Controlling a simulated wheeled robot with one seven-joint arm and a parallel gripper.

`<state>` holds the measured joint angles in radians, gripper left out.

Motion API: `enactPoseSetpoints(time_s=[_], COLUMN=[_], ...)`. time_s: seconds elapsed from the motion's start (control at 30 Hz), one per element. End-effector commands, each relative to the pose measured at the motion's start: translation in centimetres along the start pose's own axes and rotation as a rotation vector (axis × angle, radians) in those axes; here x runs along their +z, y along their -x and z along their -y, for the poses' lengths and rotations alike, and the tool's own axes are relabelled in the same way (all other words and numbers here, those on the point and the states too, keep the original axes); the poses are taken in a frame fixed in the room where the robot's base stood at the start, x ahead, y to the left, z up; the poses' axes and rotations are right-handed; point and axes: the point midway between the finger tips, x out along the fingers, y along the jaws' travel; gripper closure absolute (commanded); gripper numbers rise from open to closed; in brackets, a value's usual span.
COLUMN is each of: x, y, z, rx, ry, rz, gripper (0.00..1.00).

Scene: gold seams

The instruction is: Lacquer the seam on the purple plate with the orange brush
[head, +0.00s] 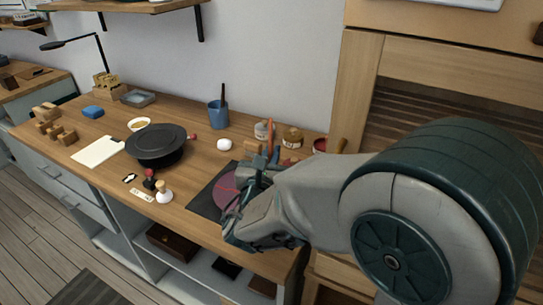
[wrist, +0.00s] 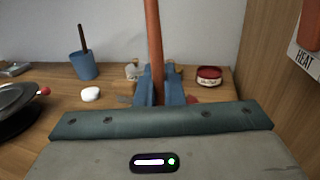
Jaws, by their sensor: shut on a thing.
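The purple plate (head: 229,194) lies on a dark mat (head: 203,199) near the bench's front edge. A red line shows on it, and my arm and gripper hide its right part. My gripper (head: 262,172) is over the plate's right side. In the wrist view my gripper (wrist: 160,90) is shut on an orange-brown handle (wrist: 154,40) that stands upright between the blue fingers. I take this to be the orange brush; its tip is hidden. A red-rimmed pot (wrist: 209,76) stands beyond the fingers to the right, and it also shows in the head view (head: 320,145).
A round black turntable (head: 156,144) is left of the mat, with small stamps (head: 163,191) in front. A blue cup (head: 218,114) with a dark stick, a white round lump (head: 224,144) and small jars (head: 292,138) stand behind. A wooden cabinet (head: 400,85) borders the right.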

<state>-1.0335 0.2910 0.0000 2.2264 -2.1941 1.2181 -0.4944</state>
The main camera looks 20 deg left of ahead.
Motion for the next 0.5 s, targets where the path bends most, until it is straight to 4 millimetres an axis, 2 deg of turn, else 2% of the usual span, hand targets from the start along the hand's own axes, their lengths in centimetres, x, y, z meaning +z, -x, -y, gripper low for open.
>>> enactPoseSetpoints(time_s=[0.5], x=[2.5], y=[-0.2], z=[0.2], rx=[-0.005], ry=[0.000], rz=[0.001], gripper=[1.00])
